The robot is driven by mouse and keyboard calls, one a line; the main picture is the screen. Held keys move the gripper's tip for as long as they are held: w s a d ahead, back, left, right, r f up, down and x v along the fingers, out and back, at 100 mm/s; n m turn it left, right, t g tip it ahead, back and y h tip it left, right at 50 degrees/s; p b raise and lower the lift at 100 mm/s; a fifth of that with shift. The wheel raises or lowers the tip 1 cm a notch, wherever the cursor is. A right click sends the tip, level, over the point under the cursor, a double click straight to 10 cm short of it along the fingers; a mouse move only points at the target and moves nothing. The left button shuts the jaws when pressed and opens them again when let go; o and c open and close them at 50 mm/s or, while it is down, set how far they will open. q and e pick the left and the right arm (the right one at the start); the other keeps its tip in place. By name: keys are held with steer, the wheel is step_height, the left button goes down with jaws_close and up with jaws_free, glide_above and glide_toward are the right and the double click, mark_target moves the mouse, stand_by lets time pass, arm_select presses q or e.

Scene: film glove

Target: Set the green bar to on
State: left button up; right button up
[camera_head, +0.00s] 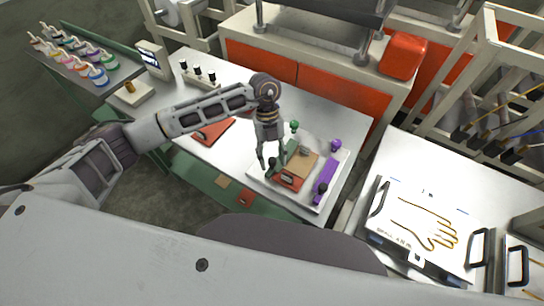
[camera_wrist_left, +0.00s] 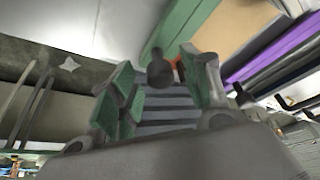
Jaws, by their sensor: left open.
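The green bar (camera_head: 290,147) lies on a white tray (camera_head: 335,165) on the metal table, with a green knob (camera_head: 294,126) at its far end and a dark knob at its near end. My left gripper (camera_head: 270,165) is open and points down over the near end of the green bar. In the left wrist view, the green bar (camera_wrist_left: 185,27) runs behind my open left fingers (camera_wrist_left: 160,95), and the dark knob (camera_wrist_left: 160,72) shows between them. I cannot tell whether the fingers touch it. My right gripper is not in view.
A tan panel (camera_head: 301,163) with a red-orange piece (camera_head: 288,182) lies beside the green bar. A purple bar (camera_head: 328,172) with a purple knob (camera_head: 335,145) lies to the right. A red-orange plate (camera_head: 213,131) lies left of the tray.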

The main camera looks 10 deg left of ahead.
arm_select(q)
steer(key=v, duration=1.2)
stand_by(0.5)
